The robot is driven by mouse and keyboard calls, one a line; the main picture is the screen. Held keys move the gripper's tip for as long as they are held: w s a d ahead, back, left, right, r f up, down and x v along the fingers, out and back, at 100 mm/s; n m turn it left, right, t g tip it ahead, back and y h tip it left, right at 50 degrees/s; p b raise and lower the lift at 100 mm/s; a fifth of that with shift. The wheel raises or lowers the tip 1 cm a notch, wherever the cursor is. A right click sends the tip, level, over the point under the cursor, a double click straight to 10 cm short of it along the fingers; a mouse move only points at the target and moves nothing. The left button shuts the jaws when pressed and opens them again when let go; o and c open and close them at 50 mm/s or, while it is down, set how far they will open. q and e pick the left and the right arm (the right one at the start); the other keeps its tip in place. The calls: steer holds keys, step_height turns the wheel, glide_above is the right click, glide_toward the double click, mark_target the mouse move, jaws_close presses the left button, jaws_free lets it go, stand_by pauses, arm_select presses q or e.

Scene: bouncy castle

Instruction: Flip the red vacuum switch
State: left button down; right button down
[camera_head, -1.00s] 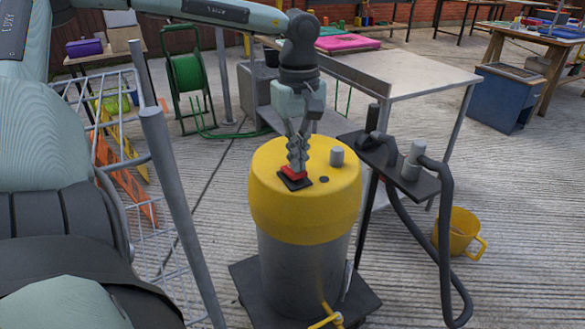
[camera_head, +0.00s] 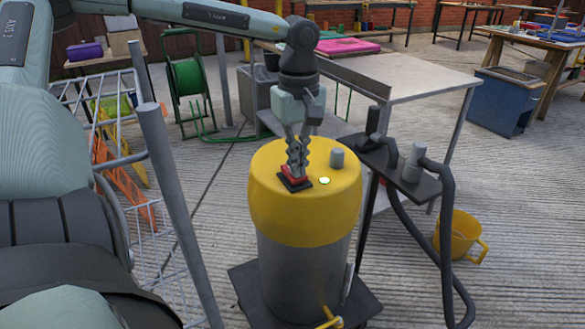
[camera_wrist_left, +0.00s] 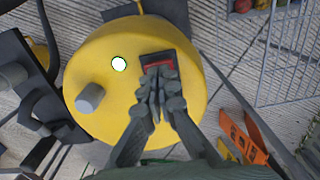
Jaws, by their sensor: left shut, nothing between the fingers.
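The vacuum (camera_head: 305,225) stands upright with a yellow lid and a grey drum. Its red switch (camera_head: 292,173) sits in a dark plate on the lid, and the switch also shows in the left wrist view (camera_wrist_left: 170,80). My left gripper (camera_head: 296,168) is shut and points down, its fingertips at the switch and apparently touching it. In the left wrist view the closed fingertips (camera_wrist_left: 158,82) cover part of the switch. A small round light (camera_head: 324,181) on the lid glows white, and it also glows in the left wrist view (camera_wrist_left: 119,64). My right gripper is not in view.
A grey knob (camera_head: 337,158) rises from the lid. A dark stand (camera_head: 420,185) with a black hose (camera_head: 447,240) is right of the vacuum. A yellow bucket (camera_head: 457,235) sits on the floor. A wire cart (camera_head: 160,235) stands left.

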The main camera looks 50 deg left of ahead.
arm_select(q)
steer(key=shift+r+p, duration=1.85)
steer(key=shift+r, duration=1.6)
